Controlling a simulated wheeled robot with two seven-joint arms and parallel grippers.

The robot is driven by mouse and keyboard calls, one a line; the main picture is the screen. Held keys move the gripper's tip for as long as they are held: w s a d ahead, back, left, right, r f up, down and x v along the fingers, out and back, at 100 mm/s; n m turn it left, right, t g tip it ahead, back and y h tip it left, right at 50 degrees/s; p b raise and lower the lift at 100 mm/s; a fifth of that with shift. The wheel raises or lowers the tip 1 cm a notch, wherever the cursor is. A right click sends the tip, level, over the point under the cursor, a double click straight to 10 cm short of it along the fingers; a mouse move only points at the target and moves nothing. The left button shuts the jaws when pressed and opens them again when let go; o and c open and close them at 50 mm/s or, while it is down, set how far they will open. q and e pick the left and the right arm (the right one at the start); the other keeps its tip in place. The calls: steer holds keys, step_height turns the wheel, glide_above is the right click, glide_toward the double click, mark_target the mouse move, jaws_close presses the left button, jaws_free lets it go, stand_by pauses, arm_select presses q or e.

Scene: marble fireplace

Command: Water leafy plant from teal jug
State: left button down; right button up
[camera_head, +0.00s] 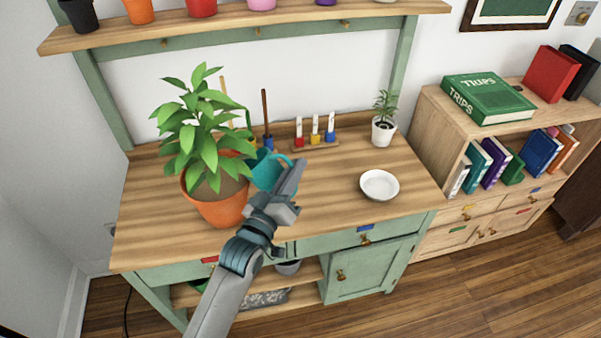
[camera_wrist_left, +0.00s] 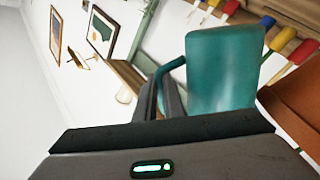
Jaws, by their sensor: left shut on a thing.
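The leafy plant (camera_head: 200,130) grows in a large orange pot (camera_head: 222,208) at the left of the wooden bench top. The teal jug (camera_head: 266,169) is just right of the plant, close to the pot and partly hidden by leaves and my gripper. My left gripper (camera_head: 291,180) is at the jug's handle side. In the left wrist view the jug (camera_wrist_left: 224,68) fills the middle, and the gripper fingers (camera_wrist_left: 162,98) are shut on its handle. The orange pot edge (camera_wrist_left: 292,105) shows at the right there. My right gripper is not in view.
A white bowl (camera_head: 379,185) sits on the bench's right half. A small potted plant (camera_head: 384,120) and a rack of colored tools (camera_head: 315,140) stand at the back. A shelf (camera_head: 250,22) with small pots runs above. Free bench surface lies between the jug and bowl.

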mark_target(283, 156)
arm_select(q)
steer(key=shift+a+r+n, duration=0.25)
steer(key=shift+r+n, duration=0.15)
steer(key=shift+r, duration=0.15)
steer(key=shift+w+a+r+n+t+p, duration=0.15)
steer(key=shift+r+n+p, duration=0.25)
steer(key=shift+r+p, duration=0.25)
steer(key=shift+s+a+r+n+t+p, duration=0.15)
steer(key=shift+r+n+p, duration=0.25)
steer(key=shift+r+p, duration=0.2)
steer(key=shift+w+a+r+n+y+p, duration=0.2)
steer(key=shift+a+r+n+y+p, duration=0.1)
steer(key=shift+r+n+p, duration=0.3)
steer(key=shift+f, duration=0.1)
steer(key=shift+w+a+r+n+t+p, duration=0.1)
steer(key=shift+a+r+n+t+p, duration=0.2)
steer(key=shift+a+r+n+p, duration=0.35)
stand_by(2.9)
steer(key=shift+d+f, duration=0.1)
steer(key=shift+d, duration=0.15)
